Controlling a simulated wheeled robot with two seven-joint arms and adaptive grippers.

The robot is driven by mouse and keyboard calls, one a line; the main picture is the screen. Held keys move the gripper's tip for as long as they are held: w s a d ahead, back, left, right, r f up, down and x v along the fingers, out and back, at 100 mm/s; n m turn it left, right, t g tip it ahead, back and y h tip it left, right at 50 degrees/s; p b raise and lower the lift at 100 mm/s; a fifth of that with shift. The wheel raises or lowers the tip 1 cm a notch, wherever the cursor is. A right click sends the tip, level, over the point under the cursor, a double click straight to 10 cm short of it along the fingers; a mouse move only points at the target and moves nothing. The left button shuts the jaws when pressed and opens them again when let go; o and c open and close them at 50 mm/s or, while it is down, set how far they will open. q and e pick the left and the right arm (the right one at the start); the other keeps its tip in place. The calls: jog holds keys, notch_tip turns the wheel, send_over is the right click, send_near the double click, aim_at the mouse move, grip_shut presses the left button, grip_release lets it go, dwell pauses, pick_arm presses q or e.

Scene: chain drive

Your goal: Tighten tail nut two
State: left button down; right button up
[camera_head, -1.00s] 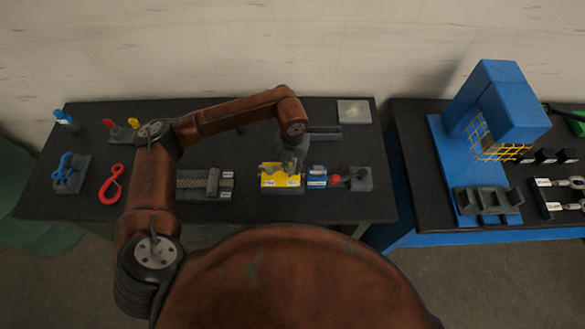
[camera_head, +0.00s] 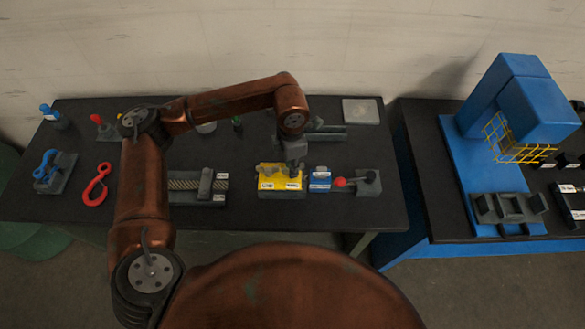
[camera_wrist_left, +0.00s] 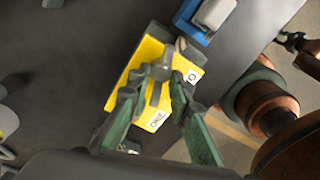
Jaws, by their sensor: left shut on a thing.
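A yellow block (camera_head: 268,185) with two white labels stands on the dark table. In the left wrist view the yellow block (camera_wrist_left: 122,90) shows a label reading ONE and another, partly covered, ending in O. My left gripper (camera_head: 293,168) points down at the right part of the block, behind the right label. In the left wrist view its green-grey fingers (camera_wrist_left: 155,92) are closed around a grey T-shaped part (camera_wrist_left: 160,70) above the block, apparently tail nut two. The fingers hide much of it and its contact with the block.
A blue block (camera_head: 320,180) and a red-knobbed grey fixture (camera_head: 367,182) stand close to the right. A grey fixture with a chain (camera_head: 205,186) and a red hook (camera_head: 97,185) lie to the left. A blue press (camera_head: 525,105) stands on the right table.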

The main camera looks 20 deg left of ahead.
pick_arm(q)
jog(key=m+b, duration=0.1)
jog(key=m, duration=0.1)
jog(key=m+b, duration=0.3)
jog(key=shift+w+a+m, duration=0.1)
jog(key=shift+w+m, duration=0.15)
jog(key=shift+m, duration=0.05)
jog(key=m+b, duration=0.3)
jog(key=m, duration=0.3)
jog(key=shift+w+b, duration=0.15)
jog(key=shift+b, duration=0.25)
jog(key=m+b, duration=0.2)
jog(key=m, duration=0.2)
jog(key=m+b, duration=0.2)
jog(key=m, duration=0.1)
jog(key=shift+w+m, duration=0.1)
jog(key=shift+m, duration=0.2)
jog(key=m+b, duration=0.2)
jog(key=m, duration=0.1)
jog(key=shift+d, duration=0.25)
jog(key=shift+m+b, duration=0.75)
jog(key=shift+m, duration=0.55)
pick_arm(e)
jog(key=s+f, duration=0.3)
jog(key=f, duration=0.4)
jog(key=s+f+g, duration=0.1)
jog(key=s+f, duration=0.2)
jog(key=f, duration=0.5)
jog(key=shift+f, duration=0.2)
jog(key=shift+d, duration=0.2)
